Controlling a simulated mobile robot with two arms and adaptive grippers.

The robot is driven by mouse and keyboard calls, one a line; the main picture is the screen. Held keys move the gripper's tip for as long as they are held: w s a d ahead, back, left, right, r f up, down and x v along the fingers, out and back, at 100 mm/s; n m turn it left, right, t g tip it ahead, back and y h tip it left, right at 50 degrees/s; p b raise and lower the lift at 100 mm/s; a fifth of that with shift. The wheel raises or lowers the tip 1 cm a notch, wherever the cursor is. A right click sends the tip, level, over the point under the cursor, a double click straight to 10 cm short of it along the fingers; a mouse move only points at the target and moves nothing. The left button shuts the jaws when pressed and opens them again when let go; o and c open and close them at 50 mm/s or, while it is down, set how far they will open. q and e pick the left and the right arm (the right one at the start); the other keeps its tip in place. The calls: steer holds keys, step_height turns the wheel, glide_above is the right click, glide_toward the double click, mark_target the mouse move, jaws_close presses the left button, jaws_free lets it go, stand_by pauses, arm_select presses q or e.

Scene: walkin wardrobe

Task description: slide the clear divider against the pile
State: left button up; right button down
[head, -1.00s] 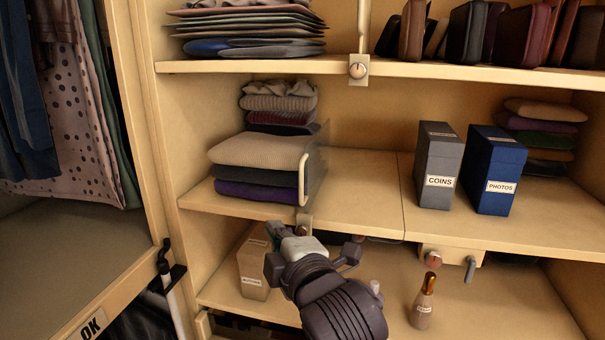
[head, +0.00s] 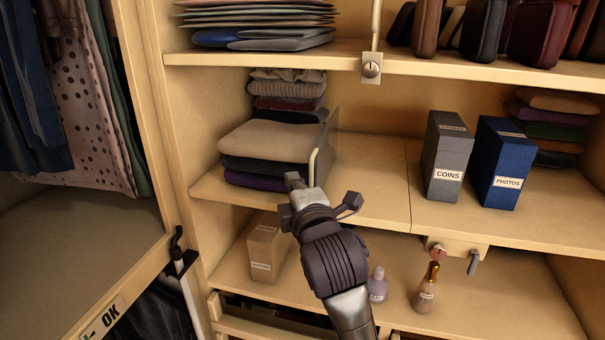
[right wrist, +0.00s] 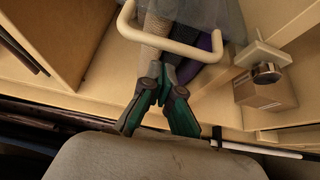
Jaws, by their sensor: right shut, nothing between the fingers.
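The clear divider (head: 329,140) stands upright on the middle shelf at the right side of the pile of folded clothes (head: 262,141). I cannot tell whether it touches the pile. Its cream bar handle (head: 312,167) faces me at the front edge. My left gripper is not in view.
Grey COINS (head: 445,160) and blue PHOTOS (head: 497,165) boxes stand farther right on the shelf; the board between divider and boxes is clear. Below are a cardboard box (head: 265,253), a lavender bottle (head: 377,285) and an orange-capped bottle (head: 427,289).

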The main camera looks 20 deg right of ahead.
steer(key=shift+s+d, duration=0.5)
steer(key=shift+d, duration=0.35)
steer(key=shift+w+a, duration=0.15)
